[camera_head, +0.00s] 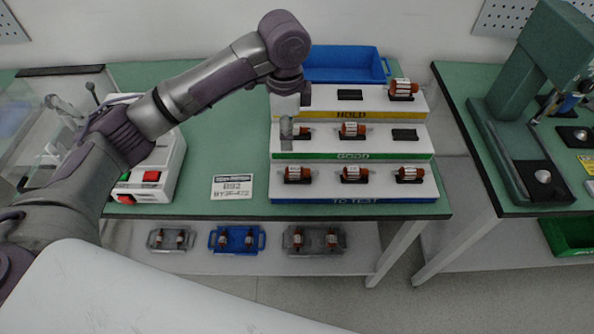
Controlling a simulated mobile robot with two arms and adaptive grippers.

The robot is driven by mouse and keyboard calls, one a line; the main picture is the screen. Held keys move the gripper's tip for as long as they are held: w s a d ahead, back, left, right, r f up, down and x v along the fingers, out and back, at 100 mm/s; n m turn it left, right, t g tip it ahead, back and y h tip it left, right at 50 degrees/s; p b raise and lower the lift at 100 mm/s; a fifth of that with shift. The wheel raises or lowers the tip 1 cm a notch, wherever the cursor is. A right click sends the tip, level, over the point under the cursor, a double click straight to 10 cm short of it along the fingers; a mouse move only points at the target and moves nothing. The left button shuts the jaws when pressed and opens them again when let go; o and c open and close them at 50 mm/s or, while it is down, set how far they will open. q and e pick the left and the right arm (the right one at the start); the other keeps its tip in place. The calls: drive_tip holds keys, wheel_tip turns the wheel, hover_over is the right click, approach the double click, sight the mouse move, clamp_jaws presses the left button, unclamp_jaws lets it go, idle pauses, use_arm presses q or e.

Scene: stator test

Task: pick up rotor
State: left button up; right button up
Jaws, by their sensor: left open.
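Copper-and-dark rotors sit on a white stepped rack (322,190) on the green table. The front row, labelled "TO TEST", holds a left rotor (297,175), a middle rotor (355,174) and a right rotor (410,174). The "GOOD" row holds a rotor (353,130) in the middle and one (302,132) partly hidden at the left; its right cradle is empty. The "HOLD" row has a rotor (403,88) at the right. My left gripper (287,135) is open, pointing down over the rack's left side by the partly hidden rotor. Contact cannot be told.
A blue bin (345,62) stands behind the rack. A white tester with red switches (152,176) is at the left. A green press (535,70) stands on the right table. Small trays with rotors, including a blue one (237,250), are on the lower shelf.

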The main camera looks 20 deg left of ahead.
sight(290, 168)
use_arm(q)
wheel_tip(290, 168, down, 8)
drive_tip(key=shift+r+p, duration=0.1)
drive_tip(key=shift+p, duration=0.25)
drive_tip(key=f, duration=0.2)
drive_tip(key=f+p, duration=0.1)
drive_tip(key=f, duration=0.1)
drive_tip(key=shift+s+d+f, duration=0.1)
drive_tip(key=shift+s+d, duration=0.1)
drive_tip(key=shift+d, duration=0.05)
drive_tip(key=shift+f, duration=0.65)
drive_tip(key=shift+w+r, duration=0.1)
clamp_jaws()
